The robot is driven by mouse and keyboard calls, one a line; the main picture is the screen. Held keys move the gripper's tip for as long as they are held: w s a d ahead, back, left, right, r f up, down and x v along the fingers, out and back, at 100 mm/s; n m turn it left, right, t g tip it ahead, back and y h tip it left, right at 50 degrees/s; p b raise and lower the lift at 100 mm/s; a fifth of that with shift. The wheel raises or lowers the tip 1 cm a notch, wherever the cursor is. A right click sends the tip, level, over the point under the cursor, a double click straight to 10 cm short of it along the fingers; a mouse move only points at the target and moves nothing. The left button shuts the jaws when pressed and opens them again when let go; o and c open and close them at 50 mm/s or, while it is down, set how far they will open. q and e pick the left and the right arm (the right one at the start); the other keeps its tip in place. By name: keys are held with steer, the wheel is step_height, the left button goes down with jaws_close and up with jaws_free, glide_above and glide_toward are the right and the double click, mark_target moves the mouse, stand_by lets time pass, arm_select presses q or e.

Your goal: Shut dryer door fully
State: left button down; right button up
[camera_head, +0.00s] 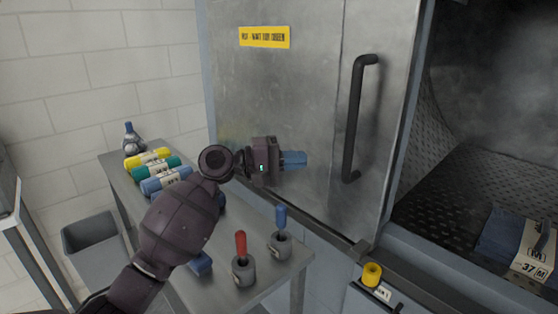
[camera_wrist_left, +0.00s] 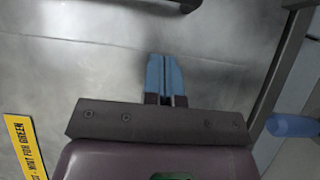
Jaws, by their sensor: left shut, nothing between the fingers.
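The dryer door (camera_head: 290,95) is a grey metal panel with a yellow label (camera_head: 264,37) and a dark vertical bar handle (camera_head: 353,120) near its right edge. To the right of the door, the dryer opening (camera_head: 470,130) shows, so the door stands partly open. My left gripper (camera_head: 294,159) has blue fingers, shut and empty, in front of the door and left of the handle. In the left wrist view the fingers (camera_wrist_left: 163,80) point at the bare metal. I cannot tell whether they touch it. My right gripper is not in view.
A grey side table (camera_head: 215,255) below my left arm holds several colored rolls (camera_head: 150,159), a red-handled tool (camera_head: 241,246) and a blue-handled tool (camera_head: 281,225) in holders. A folded blue bundle (camera_head: 510,238) lies inside the dryer. A yellow knob (camera_head: 371,274) sits on the front ledge. A bin (camera_head: 90,234) stands at left.

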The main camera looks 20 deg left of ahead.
arm_select(q)
steer(key=d, duration=0.6)
steer(key=shift+d+p, duration=0.35)
steer(key=shift+p, duration=0.05)
